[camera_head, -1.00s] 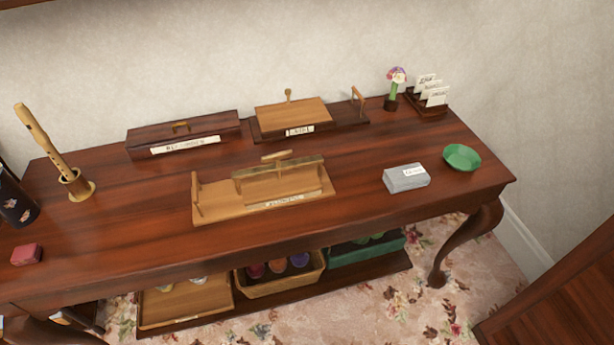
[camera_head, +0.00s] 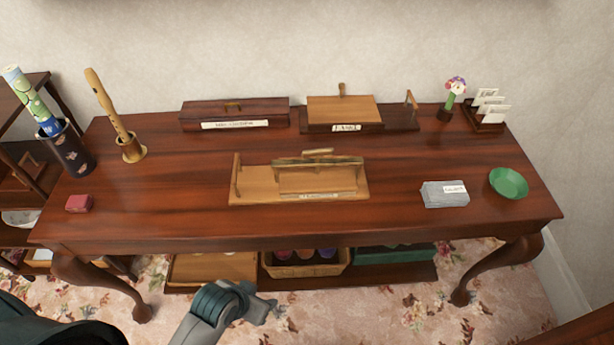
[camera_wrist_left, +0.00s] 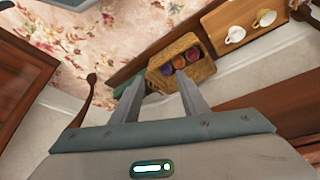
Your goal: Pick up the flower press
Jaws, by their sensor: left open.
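No label reading "flower press" can be made out. A light wooden device (camera_head: 250,187) with a flat base, an upright post and a raised clamped part lies in the middle of the tabletop, its front label illegible. A second wooden piece (camera_head: 345,110) on a dark base with a post stands behind it, with a small label. Either may be the flower press. My left gripper is low in front of the table, below the tabletop. In the left wrist view its two fingers (camera_wrist_left: 160,78) are apart with nothing between them. My right gripper is not in view.
A basket (camera_wrist_left: 205,68) sits on the lower shelf.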

